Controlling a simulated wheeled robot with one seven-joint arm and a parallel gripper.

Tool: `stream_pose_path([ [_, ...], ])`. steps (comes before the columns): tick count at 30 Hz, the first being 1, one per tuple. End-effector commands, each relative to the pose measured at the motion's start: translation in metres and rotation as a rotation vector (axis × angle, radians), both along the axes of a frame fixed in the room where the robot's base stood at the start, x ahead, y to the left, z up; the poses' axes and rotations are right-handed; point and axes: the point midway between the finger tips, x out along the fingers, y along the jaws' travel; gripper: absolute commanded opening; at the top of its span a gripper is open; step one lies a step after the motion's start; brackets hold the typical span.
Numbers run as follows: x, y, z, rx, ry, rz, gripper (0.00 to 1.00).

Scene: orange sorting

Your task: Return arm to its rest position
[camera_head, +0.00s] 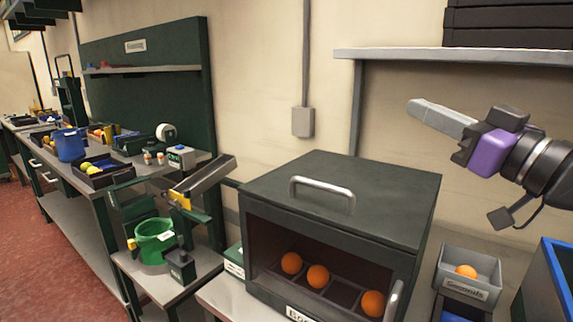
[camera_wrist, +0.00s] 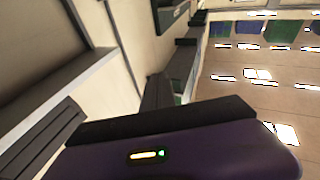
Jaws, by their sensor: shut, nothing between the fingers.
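My gripper (camera_head: 441,117) is raised in the air at the right of the head view, pointing left, with its grey fingers together and nothing held. It is above and to the right of the dark box (camera_head: 345,190), apart from everything. In the wrist view the purple gripper body (camera_wrist: 200,155) fills the bottom, with a small lit indicator on it. The dark box has a handle on top and an open front, with several oranges inside, such as the middle orange (camera_head: 318,276).
A grey bin (camera_head: 484,264) with an orange stands right of the box, and a blue bin (camera_head: 545,285) is at the right edge. A wall shelf (camera_head: 450,55) runs above my gripper. A green bucket (camera_head: 155,240) and a long workbench (camera_head: 75,185) are at left.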

Motion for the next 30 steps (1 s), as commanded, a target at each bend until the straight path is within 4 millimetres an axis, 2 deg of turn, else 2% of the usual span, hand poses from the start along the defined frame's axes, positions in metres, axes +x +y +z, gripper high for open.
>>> stream_pose_path([
  [4, 0.003, -0.024, -0.035, 0.143, -0.022, -0.117, 0.00],
  [8, -0.003, -0.043, -0.074, 0.242, -0.037, -0.225, 0.00],
  [14, -0.030, -0.060, -0.139, 0.331, -0.044, -0.371, 0.00],
  [21, -0.084, -0.064, -0.213, 0.358, -0.030, -0.509, 0.00],
  [30, -0.170, -0.050, -0.285, 0.297, 0.022, -0.614, 0.00],
])
